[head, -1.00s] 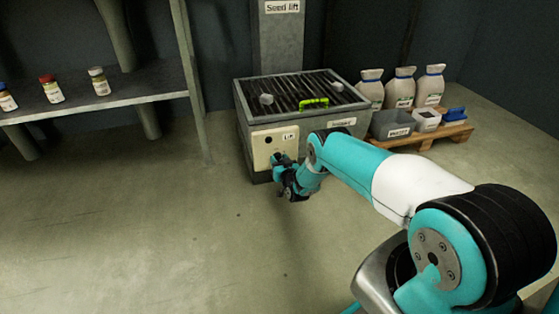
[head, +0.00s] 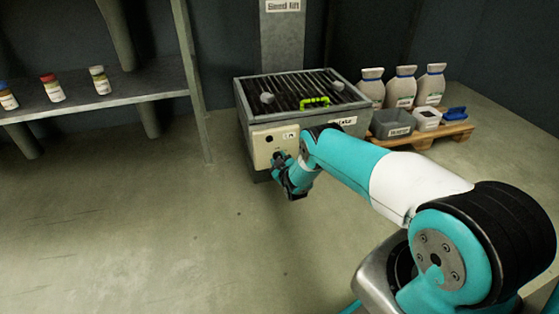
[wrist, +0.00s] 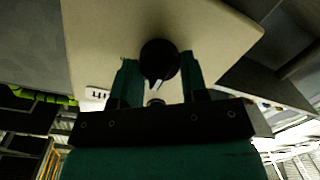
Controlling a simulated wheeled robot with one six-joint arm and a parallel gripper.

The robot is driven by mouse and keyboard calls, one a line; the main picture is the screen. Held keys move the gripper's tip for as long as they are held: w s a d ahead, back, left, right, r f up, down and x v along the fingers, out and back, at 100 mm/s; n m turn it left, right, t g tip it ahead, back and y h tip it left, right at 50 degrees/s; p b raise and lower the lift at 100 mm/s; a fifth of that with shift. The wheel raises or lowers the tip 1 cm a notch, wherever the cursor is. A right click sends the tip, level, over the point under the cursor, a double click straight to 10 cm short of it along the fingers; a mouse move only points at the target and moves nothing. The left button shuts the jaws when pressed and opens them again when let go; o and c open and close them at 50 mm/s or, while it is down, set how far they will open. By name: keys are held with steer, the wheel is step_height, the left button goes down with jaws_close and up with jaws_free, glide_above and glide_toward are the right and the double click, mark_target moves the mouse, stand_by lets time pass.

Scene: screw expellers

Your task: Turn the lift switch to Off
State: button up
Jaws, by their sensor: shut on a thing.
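The lift switch is a round black knob (wrist: 158,60) with a white pointer mark on a cream panel (wrist: 90,35). In the wrist view the mark points toward the bottom of the picture, tilted slightly left. My gripper (wrist: 159,72) has one teal finger on each side of the knob and is shut on it. In the head view the panel (head: 259,157) is on the front of the grey intake box, and my gripper (head: 279,159) is against it, hiding the knob. Position words around the knob cannot be read.
A shelf (head: 130,97) with small bottles stands left. The floor (head: 150,230) in front is clear.

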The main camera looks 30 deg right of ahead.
steer(key=shift+a, duration=0.1)
stand_by(0.4)
steer(key=o, duration=0.9)
steer(key=shift+p+v, duration=8.65)
steer(key=shift+v, duration=0.05)
steer(key=shift+f, duration=0.1)
